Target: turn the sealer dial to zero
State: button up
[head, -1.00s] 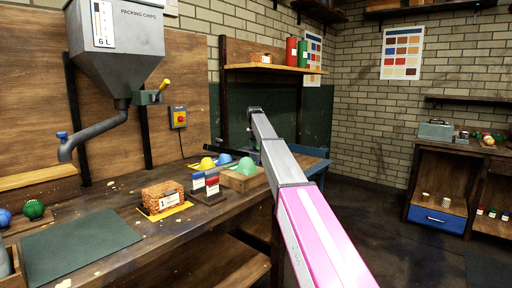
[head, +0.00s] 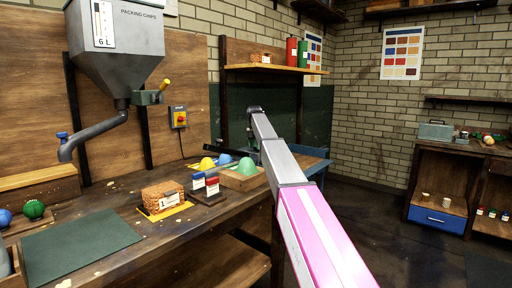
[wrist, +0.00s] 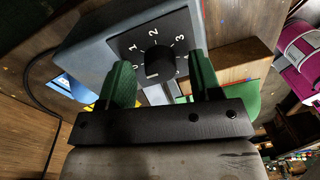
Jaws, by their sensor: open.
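The sealer (wrist: 95,55) is a grey-blue box with a black dial face in the wrist view. White numbers from 0 up to 3 show around its black knob (wrist: 158,62); the higher ones are partly behind the right finger. A pale line marks the knob's lower part; its exact reading is hard to tell. My gripper (wrist: 159,62) is open, its two green fingers on either side of the knob. I see gaps between fingers and knob, but cannot tell the depth. In the head view my arm hides most of the sealer area.
In the head view the bench holds a brick-like block (head: 158,194), small red and blue blocks (head: 206,184), a green dome on a wooden block (head: 245,168) and a dark mat (head: 75,248). A hopper (head: 115,40) hangs at the left. The floor at the right is clear.

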notch_tip(320, 180, up, 11)
jog(key=shift+w+a+f, duration=0.15)
jog(key=shift+w+a, duration=0.05)
jog(key=shift+w, duration=0.1)
jog(key=shift+s, duration=0.1)
